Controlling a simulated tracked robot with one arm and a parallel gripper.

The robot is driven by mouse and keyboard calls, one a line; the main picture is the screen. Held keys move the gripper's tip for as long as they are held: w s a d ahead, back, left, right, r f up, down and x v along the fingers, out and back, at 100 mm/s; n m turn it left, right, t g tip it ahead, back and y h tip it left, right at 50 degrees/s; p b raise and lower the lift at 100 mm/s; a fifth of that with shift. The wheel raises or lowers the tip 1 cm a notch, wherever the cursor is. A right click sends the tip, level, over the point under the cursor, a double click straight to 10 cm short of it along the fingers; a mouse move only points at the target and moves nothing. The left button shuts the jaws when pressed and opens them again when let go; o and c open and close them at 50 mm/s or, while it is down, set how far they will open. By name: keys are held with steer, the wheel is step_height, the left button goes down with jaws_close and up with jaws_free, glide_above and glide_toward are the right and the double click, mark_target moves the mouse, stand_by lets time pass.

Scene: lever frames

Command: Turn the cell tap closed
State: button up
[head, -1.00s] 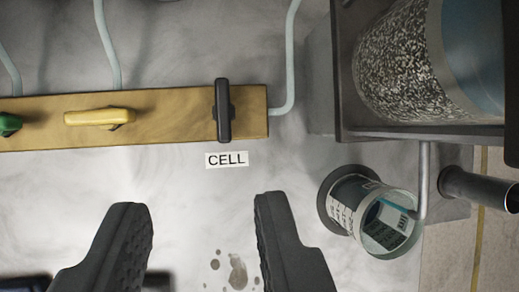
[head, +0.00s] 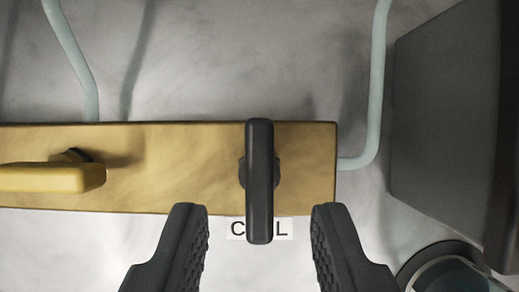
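The cell tap is a black lever handle (head: 260,190) on the right part of a brass manifold bar (head: 210,140). The handle stands crosswise to the bar, upright in the picture. Its lower end covers the middle of the white CELL label (head: 284,229). My gripper (head: 260,215) is open, one finger on each side of the handle's lower end. Both fingers appear clear of the handle, with a gap on each side.
A yellow tap handle (head: 50,178) lies along the bar at the left. Pale tubes (head: 378,80) run up from the bar. A dark grey box (head: 450,120) stands at the right, with a round dark-rimmed vessel (head: 450,270) below it.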

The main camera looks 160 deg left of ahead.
mark_target(264, 189)
steer(key=shift+x, duration=1.65)
jaws_close()
steer(key=shift+d, duration=0.2)
steer(key=shift+a, duration=0.1)
